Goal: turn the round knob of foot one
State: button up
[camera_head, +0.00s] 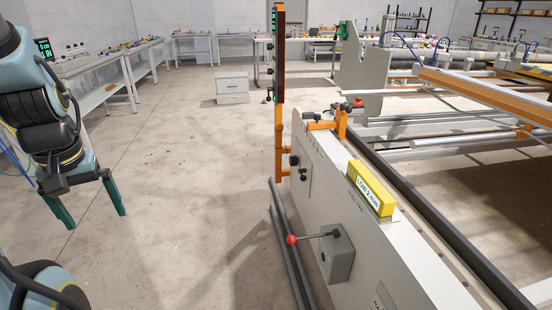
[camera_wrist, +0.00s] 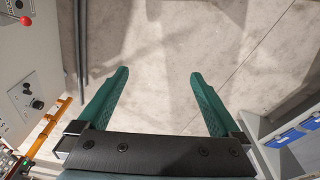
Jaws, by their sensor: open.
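My gripper (camera_head: 96,219) hangs at the left of the head view with its two green fingers spread and nothing between them. In the wrist view my gripper (camera_wrist: 159,73) is open over bare floor. The white machine side (camera_head: 330,205) carries a small panel with dark knobs (camera_head: 296,161), well to the right of my gripper. The panel (camera_wrist: 27,100) also shows at the left edge of the wrist view, with small black knobs on it. I cannot tell which knob belongs to foot one.
A lever with a red ball (camera_head: 291,239) sticks out from a grey box (camera_head: 337,258) on the machine side. An orange post (camera_head: 280,100) stands at its far end. A yellow block marked "LOW 2 mm" (camera_head: 370,188) sits on top.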

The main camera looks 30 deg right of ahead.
aim_at(293, 160)
jog(key=i+z, duration=0.1)
jog(key=i, duration=0.35)
jog(key=i+j+z, duration=0.15)
jog(key=i, duration=0.35)
jog(key=i+j+z, duration=0.1)
jog(key=i, duration=0.35)
jog(key=i+j+z, duration=0.15)
jog(key=i, duration=0.3)
jog(key=i+j+z, duration=0.1)
jog(key=i+j, duration=0.15)
jog(key=i, duration=0.2)
